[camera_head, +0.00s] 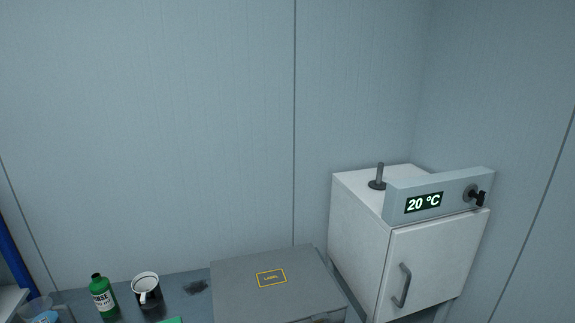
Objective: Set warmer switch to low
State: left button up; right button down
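The warmer (355,225) is a white cabinet at the right of the head view, with a door and a grey handle (402,286). A light panel on its top front edge carries a display (423,202) that reads 20 °C. At the panel's right end is a dark switch knob (477,196) on a round base. The knob's exact setting is too small to read. Neither of my grippers shows in the head view.
A grey box with a yellow label (271,279) stands left of the warmer. Further left are a mug (146,286), a green bottle (102,297) and a clear container (40,309). A short post (379,175) rises from the warmer's top. Walls close in behind and right.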

aim_at(480, 198)
jog(key=z, duration=1.3)
